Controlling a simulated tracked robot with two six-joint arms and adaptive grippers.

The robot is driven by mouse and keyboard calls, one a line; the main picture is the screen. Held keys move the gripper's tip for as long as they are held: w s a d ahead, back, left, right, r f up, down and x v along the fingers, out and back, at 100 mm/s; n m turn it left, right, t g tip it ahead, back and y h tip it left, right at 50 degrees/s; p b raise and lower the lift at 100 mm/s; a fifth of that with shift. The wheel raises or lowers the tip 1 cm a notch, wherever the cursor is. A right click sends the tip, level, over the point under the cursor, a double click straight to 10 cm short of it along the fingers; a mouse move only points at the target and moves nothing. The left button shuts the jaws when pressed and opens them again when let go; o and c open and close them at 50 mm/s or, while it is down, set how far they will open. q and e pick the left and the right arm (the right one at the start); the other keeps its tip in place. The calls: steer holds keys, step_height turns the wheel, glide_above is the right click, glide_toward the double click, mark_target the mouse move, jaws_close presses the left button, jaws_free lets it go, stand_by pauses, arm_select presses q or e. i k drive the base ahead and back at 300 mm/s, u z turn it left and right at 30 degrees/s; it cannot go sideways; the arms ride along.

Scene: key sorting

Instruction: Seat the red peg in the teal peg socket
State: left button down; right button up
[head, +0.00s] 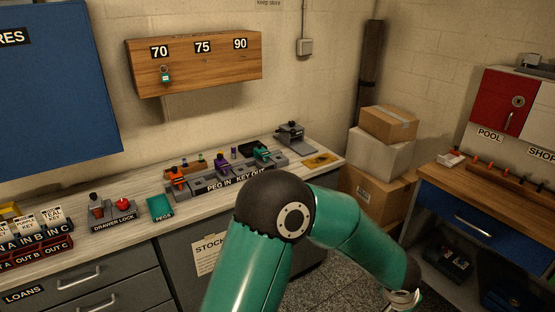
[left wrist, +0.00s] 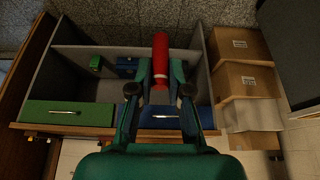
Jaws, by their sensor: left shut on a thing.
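The red peg (left wrist: 161,50) shows in the left wrist view, pinched between the fingertips of my left gripper (left wrist: 161,76) and sticking out beyond them. In the head view, a teal arm reaches from the bottom middle to the lower right, and its gripper (head: 403,298) is only partly visible at the bottom edge; the peg cannot be made out there. The teal socket block (head: 262,154) is at the right part of the "PEG IN KEY OUT" station (head: 237,179) on the back counter, well away from the gripper. Its opening is too small to tell. My right gripper is not in view.
Orange (head: 177,177) and purple (head: 221,164) blocks share the station. A teal "PEGS" tray (head: 160,207) lies to its left. Stacked boxes (head: 383,158) stand beside the counter. The left wrist view shows open compartments with green (left wrist: 68,113) and blue (left wrist: 160,119) fronts below the gripper.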

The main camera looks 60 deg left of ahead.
mark_target(196, 185)
steer(key=u, duration=0.35)
steer(key=i, duration=1)
steer(key=u, duration=1.1)
steer(key=i, duration=0.6)
steer(key=u, duration=0.5)
